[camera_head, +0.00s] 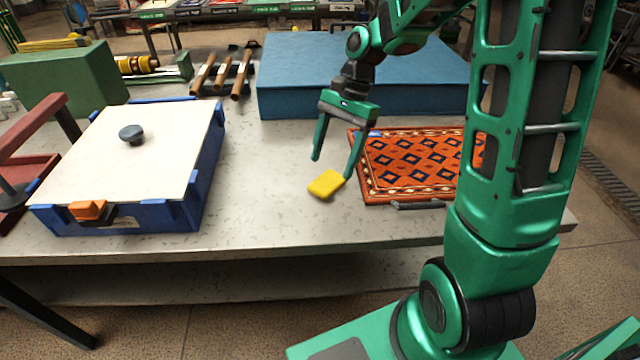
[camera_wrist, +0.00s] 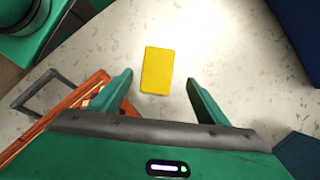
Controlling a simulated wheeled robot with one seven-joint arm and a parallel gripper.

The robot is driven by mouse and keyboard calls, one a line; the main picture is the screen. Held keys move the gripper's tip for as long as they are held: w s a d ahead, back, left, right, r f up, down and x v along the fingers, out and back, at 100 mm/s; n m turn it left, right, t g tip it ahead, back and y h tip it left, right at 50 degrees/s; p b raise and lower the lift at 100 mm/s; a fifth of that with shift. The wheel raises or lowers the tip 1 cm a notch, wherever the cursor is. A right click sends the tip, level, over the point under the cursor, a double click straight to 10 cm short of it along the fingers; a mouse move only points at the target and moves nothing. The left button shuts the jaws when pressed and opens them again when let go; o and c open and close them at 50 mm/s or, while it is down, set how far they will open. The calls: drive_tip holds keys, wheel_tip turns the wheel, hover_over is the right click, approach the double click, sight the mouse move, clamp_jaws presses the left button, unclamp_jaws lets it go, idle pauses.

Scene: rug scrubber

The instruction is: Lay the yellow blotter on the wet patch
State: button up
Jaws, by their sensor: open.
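The yellow blotter (camera_head: 327,184) lies flat on the pale table, just left of the patterned orange rug (camera_head: 415,163). In the wrist view the blotter (camera_wrist: 157,71) sits ahead of the fingertips, roughly between their lines. My gripper (camera_head: 333,168) is open and empty above the table, its fingers pointing down near the blotter. The gripper also shows in the wrist view (camera_wrist: 158,82) with its fingers apart. A small blue spot (camera_head: 375,133) shows at the rug's far left corner. I cannot tell whether it is the wet patch.
A blue box with a white lid (camera_head: 150,150) and a dark knob stands at left. A large blue block (camera_head: 300,85) is behind the rug. Several wooden-handled tools (camera_head: 222,75) lie at the back. The table (camera_head: 265,190) is clear between the box and the blotter.

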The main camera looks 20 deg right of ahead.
sight(327, 180)
drive_tip(key=shift+x, duration=2.15)
drive_tip(key=shift+s+f, duration=0.1)
drive_tip(key=c, duration=1.2)
drive_tip(key=shift+r, duration=0.7)
wheel_tip(327, 180, up, 3)
drive_tip(key=shift+r, duration=0.1)
drive_tip(key=s+a+r, duration=0.2)
drive_tip(key=a, duration=0.1)
drive_tip(key=s+a+r, duration=0.1)
drive_tip(key=a+r, duration=0.1)
drive_tip(key=a, duration=0.1)
drive_tip(key=s+a+r, duration=0.2)
drive_tip(key=a, duration=0.2)
drive_tip(key=shift+s+r, duration=0.3)
drive_tip(key=shift+s, duration=0.05)
